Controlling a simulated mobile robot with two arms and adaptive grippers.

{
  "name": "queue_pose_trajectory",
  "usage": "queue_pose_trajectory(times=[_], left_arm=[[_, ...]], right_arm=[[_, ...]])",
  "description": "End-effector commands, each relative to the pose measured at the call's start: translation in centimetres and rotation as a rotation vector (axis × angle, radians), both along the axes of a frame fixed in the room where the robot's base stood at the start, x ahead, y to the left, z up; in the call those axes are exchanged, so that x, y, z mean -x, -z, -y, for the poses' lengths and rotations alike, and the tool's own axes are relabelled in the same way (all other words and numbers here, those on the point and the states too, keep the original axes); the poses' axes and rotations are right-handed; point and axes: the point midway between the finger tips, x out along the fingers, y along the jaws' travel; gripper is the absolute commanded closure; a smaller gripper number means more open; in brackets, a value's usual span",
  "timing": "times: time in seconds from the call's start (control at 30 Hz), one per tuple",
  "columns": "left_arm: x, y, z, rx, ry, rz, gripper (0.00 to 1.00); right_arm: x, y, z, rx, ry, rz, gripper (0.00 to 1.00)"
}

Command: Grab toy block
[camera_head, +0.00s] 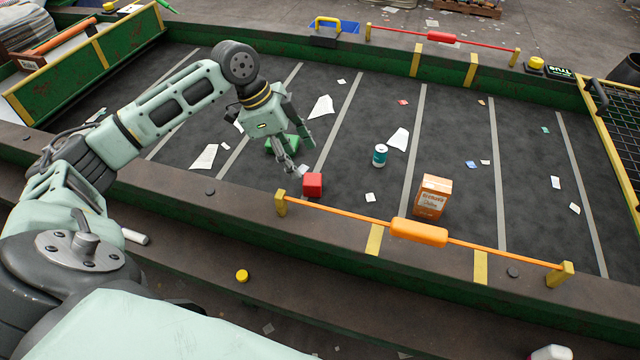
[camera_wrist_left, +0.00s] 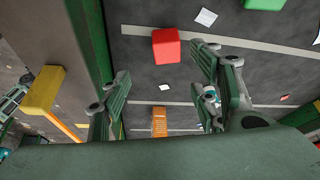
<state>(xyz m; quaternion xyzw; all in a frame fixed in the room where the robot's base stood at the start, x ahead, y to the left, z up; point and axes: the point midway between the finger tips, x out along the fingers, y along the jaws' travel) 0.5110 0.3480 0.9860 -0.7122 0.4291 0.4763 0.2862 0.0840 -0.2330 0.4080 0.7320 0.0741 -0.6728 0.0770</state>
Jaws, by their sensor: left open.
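A red toy block (camera_head: 313,184) lies on the dark belt near its front edge, just right of and below my left gripper. It also shows in the left wrist view (camera_wrist_left: 166,46), beyond and between the spread fingers. My left gripper (camera_head: 298,158) is open and empty, above the belt and apart from the red block. A green block (camera_head: 277,146) lies on the belt behind the gripper, partly hidden by it. It shows cut off at the top of the left wrist view (camera_wrist_left: 264,4). My right gripper is not in view.
An orange box (camera_head: 433,196) and a teal-and-white can (camera_head: 380,155) stand on the belt to the right. An orange bar (camera_head: 418,229) runs along the front rim. Paper scraps are scattered about. Much of the belt's right side is clear.

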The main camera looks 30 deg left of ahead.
Motion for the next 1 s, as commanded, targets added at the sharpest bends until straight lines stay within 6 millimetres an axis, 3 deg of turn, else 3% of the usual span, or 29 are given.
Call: queue_pose_trajectory(times=[0.03, 0.17, 0.47, 0.73, 1.0], left_arm=[[0.0, 1.1, 0.0, 0.000, 0.000, 0.000, 0.43], [0.0, 1.8, 0.0, 0.000, 0.000, 0.000, 0.43], [-0.6, 4.3, 1.0, 0.001, 0.000, -0.003, 0.43], [-1.4, 8.0, 2.0, 0.001, 0.000, -0.002, 0.43], [-1.6, 8.9, 2.2, -0.001, 0.000, 0.000, 0.43]], right_arm=[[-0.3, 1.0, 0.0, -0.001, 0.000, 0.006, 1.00], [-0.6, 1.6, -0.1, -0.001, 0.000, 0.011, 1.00], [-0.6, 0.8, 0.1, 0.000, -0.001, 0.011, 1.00], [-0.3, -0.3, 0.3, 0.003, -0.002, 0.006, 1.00], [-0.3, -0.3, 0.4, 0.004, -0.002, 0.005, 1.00]])
